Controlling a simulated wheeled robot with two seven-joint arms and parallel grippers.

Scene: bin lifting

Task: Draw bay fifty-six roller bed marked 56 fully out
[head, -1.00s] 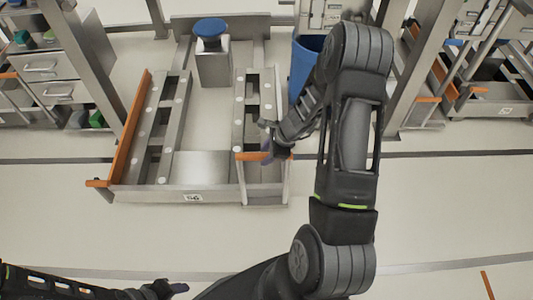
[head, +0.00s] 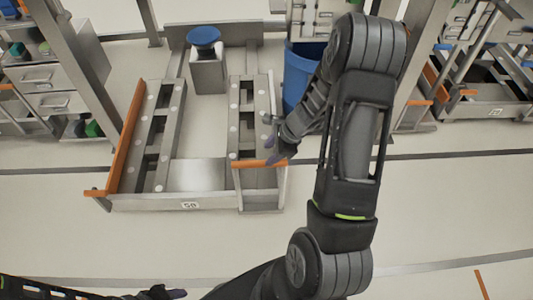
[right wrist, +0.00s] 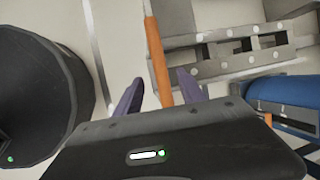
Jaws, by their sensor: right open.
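The roller bed marked 56 (head: 150,202) is a grey metal frame with two roller rails, low in front of me in the head view. Its number plate (head: 190,205) is on the front face. An orange handle bar (head: 259,163) lies across the front of its right rail. My right gripper (head: 275,156) is at that bar's right end. In the right wrist view my open purple fingers (right wrist: 160,90) stand on either side of an orange bar (right wrist: 158,60), with gaps showing. My left gripper (head: 167,292) is at the bottom edge, away from the bed; its fingers are unclear.
An orange rail (head: 127,137) runs along the bed's left side. A blue-topped metal post (head: 208,75) stands at the back. A blue bin (head: 297,75) is just behind my right forearm. Drawers (head: 45,88) stand at left. The floor in front (head: 150,245) is clear.

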